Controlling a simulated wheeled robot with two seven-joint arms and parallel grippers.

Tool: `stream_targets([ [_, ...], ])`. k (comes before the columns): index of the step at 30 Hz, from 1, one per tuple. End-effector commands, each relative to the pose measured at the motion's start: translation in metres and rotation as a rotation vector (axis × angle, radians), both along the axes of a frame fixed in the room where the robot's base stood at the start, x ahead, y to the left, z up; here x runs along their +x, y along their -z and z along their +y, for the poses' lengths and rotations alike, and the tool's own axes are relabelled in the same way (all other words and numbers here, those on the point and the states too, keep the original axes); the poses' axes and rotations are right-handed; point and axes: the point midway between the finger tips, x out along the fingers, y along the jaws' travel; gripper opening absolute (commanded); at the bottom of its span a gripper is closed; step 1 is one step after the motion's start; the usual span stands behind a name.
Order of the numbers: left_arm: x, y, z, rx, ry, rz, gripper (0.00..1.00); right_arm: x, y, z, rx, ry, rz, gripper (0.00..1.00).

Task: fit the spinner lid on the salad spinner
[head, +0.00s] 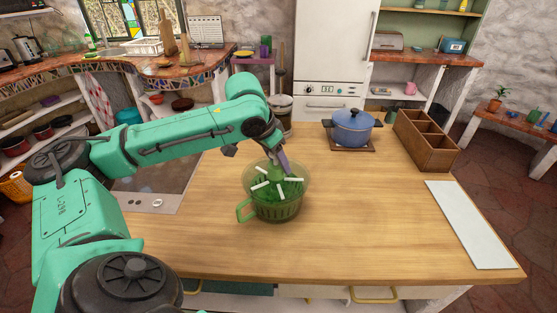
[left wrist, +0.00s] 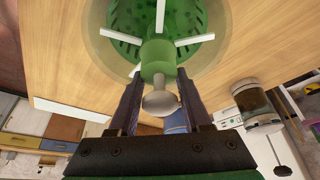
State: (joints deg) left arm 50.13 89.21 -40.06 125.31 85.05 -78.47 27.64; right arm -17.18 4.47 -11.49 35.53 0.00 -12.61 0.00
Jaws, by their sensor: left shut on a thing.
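The green see-through salad spinner (head: 274,212), with a handle at its left, stands upright on the wooden counter. The spinner lid (head: 263,185), green with white spokes, is at the top of the bowl; I cannot tell whether it is seated or slightly above the rim. My left gripper (head: 284,170) points down over it. In the left wrist view, the two fingers (left wrist: 160,92) are shut around the green stem and pale knob (left wrist: 160,103) at the lid's (left wrist: 188,40) centre. My right gripper is not in view.
A blue pot (head: 352,128) sits on a trivet at the back. A wooden divided box (head: 424,143) stands at the back right, and a white board (head: 470,224) lies at the right edge. A cooktop (head: 150,185) lies left. Counter right of the spinner is clear.

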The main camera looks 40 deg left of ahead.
Motion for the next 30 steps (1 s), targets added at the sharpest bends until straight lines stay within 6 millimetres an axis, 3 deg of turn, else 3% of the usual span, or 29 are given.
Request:
stream_targets([
  [7, 0.000, 0.004, 0.000, 0.001, 0.000, 0.000, 0.00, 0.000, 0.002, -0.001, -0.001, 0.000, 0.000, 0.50],
  [8, 0.000, 0.004, 0.000, 0.001, 0.000, -0.001, 0.56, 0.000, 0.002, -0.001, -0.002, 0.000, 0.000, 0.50],
  [10, 0.000, 0.003, 0.000, 0.001, 0.000, -0.001, 0.83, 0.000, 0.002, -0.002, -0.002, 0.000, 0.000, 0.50],
  [22, -0.003, -0.004, 0.001, 0.000, -0.001, -0.001, 0.84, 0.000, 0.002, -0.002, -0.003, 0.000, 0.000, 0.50],
  [26, -0.012, -0.029, 0.003, 0.002, -0.002, -0.004, 0.84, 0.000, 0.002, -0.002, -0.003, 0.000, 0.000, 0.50],
  [30, -0.028, -0.069, 0.005, 0.001, -0.001, -0.007, 0.84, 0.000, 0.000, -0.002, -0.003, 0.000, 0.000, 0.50],
])
